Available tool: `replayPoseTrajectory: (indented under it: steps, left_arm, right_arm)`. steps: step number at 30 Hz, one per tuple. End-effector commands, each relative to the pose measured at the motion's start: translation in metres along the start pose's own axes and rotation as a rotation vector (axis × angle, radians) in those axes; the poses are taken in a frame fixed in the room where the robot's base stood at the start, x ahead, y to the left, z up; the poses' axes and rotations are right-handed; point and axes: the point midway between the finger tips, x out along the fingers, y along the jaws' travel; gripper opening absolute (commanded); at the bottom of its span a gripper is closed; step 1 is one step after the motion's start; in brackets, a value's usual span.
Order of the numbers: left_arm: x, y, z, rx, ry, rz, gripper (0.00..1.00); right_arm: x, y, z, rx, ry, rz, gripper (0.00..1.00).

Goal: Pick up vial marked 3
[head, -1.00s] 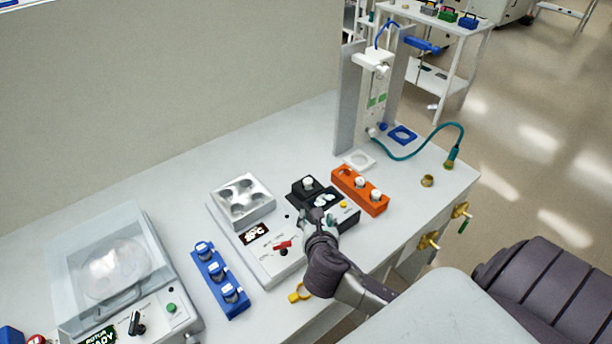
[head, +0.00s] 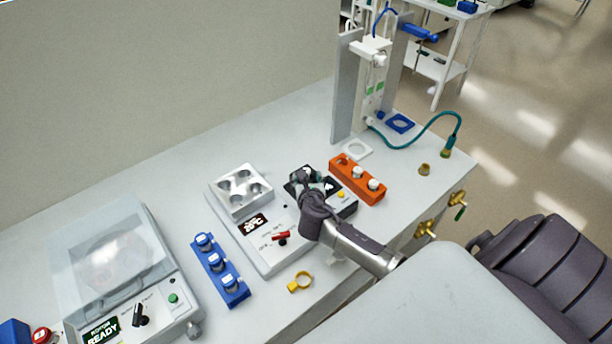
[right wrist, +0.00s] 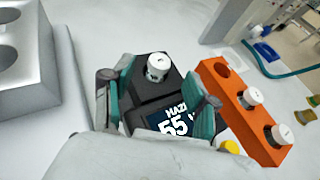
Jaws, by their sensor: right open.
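A white-capped vial (right wrist: 157,66) stands upright in a black device with a lit display (right wrist: 170,122). A small dark mark shows on its cap, but I cannot read it for certain. My right gripper (right wrist: 158,90) is open, with one finger on each side of the near part of the device; the vial shows beyond and between the fingertips, not gripped. In the head view my right gripper (head: 308,180) is over the black device and hides that vial. Two more white-capped vials sit in the orange rack (head: 352,188); their marks are unclear. My left gripper is not in view.
The orange rack stands close to the right of the device, with one empty hole. A grey block with wells (head: 240,207) is to the left. A blue rack (head: 236,293) holds capped vials. A yellow ring (head: 300,282) lies near the front edge.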

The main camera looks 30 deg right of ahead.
Motion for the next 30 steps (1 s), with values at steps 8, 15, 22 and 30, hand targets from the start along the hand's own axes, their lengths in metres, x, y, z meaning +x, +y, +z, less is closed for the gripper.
replayPoseTrajectory:
  steps: [8, 15, 22, 30]
  left_arm:
    - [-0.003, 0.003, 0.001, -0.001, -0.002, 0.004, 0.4]
    - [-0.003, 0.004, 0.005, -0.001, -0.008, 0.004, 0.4]
    - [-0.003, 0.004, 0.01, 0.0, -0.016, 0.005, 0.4]
    - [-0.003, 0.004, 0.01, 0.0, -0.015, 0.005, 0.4]
  right_arm:
    - [0.025, 0.001, 0.0, 0.001, 0.0, 0.0, 0.58]
    - [0.025, 0.001, 0.0, 0.001, 0.0, 0.001, 0.5]
    - [0.025, 0.001, 0.0, 0.001, 0.0, 0.001, 0.11]
    - [0.025, 0.0, 0.0, 0.0, 0.001, 0.0, 0.0]
